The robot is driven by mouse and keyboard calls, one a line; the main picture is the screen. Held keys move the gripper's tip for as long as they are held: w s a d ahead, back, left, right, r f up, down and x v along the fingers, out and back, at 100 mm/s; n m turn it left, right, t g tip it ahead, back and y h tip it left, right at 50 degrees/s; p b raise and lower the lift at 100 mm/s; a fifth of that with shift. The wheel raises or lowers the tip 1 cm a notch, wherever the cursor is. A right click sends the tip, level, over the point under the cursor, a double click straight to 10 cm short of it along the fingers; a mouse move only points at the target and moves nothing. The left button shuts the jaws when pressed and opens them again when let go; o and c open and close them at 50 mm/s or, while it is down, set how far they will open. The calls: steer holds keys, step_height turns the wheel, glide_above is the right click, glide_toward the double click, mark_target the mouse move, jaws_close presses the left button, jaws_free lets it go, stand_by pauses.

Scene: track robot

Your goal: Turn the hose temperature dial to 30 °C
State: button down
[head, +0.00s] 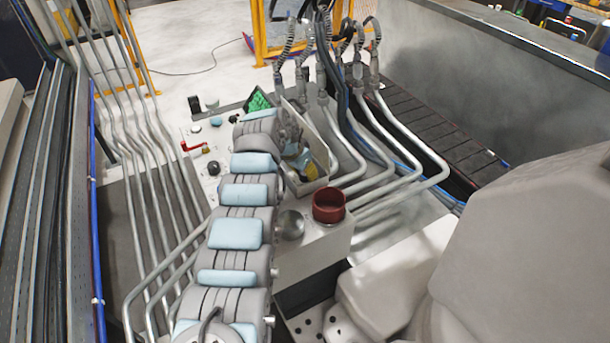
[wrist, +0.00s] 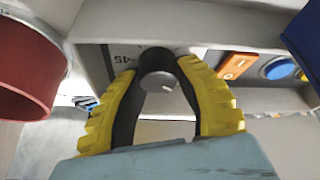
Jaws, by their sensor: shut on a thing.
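In the wrist view, the dark round knob of the temperature dial (wrist: 157,62) sits between the yellow-and-black fingers of my gripper (wrist: 158,75). The fingers close on it from both sides. Beside the knob, a pale scale plate (wrist: 121,57) shows a mark that looks like 45, turned in the picture. The fingers and knob hide the rest of the scale, and I cannot read the pointer. In the head view, my gripper (head: 302,160) is a small yellow patch inside a pale open-sided housing (head: 318,142); the dial cannot be made out there.
A dark red cup (head: 328,206) stands on the console near my arm and is close at left in the wrist view (wrist: 28,62). An orange switch (wrist: 237,65) and a blue button (wrist: 279,68) are right of the dial. Metal pipes (head: 400,131) run behind the housing.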

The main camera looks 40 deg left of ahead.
steer(key=shift+f+m+h+b, duration=0.25)
steer(key=shift+m+b, duration=0.65)
steer(key=shift+b, duration=2)
steer(key=shift+r, duration=0.1)
steer(key=c, duration=0.9)
jaws_free()
steer(key=shift+c, duration=0.2)
steer(key=shift+r, duration=0.2)
steer(key=shift+s+a+r, duration=0.15)
steer(key=shift+a+r, duration=0.05)
steer(key=shift+r, duration=0.4)
steer(key=d+v, duration=0.1)
steer(key=v, duration=0.9)
steer(key=shift+a+r, duration=0.25)
steer(key=shift+a, duration=0.2)
steer(key=shift+s, duration=0.1)
